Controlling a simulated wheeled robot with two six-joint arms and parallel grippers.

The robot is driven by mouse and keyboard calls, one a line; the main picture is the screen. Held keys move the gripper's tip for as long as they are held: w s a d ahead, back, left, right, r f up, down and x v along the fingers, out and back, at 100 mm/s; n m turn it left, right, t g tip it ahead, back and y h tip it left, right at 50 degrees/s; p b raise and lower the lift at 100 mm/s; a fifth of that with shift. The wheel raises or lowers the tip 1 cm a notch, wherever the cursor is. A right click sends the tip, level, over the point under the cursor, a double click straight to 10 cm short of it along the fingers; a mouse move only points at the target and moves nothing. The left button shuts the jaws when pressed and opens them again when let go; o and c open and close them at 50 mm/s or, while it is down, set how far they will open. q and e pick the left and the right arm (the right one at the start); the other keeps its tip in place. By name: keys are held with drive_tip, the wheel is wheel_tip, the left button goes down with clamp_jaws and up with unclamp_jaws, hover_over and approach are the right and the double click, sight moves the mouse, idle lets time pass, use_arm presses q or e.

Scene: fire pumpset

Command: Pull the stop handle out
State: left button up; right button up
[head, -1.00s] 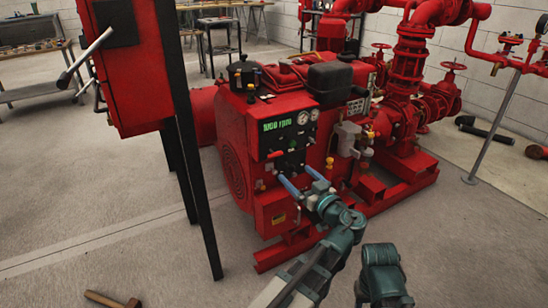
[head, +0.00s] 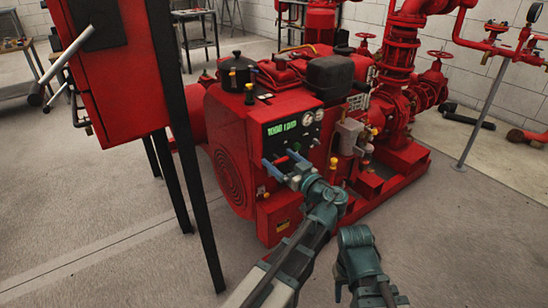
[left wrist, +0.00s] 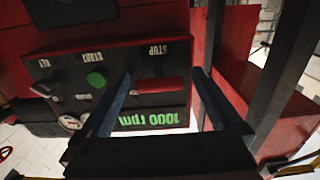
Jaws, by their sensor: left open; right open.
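The red stop handle (left wrist: 160,85) lies below the STOP label on the dark control panel (left wrist: 60,72), which appears upside down in the left wrist view. My left gripper (left wrist: 163,95) is open, with one blue finger on each side of the handle's red grip. I see no clear contact between fingers and handle.
A green button (left wrist: 96,80) and a dark switch (left wrist: 43,90) are on the same panel. A lit green display (left wrist: 152,120) reads 1000 rpm. A red cabinet (head: 115,100) on black legs stands left of the engine. The floor in front is open.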

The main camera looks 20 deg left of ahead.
use_arm(q)
clamp_jaws()
drive_tip(key=shift+v, duration=1.25)
drive_tip(key=shift+a, duration=0.1)
use_arm(e)
drive_tip(key=shift+s+d, duration=0.4)
drive_tip(key=shift+d, duration=0.1)
use_arm(q)
unclamp_jaws()
use_arm(e)
drive_tip(key=shift+d, duration=0.1)
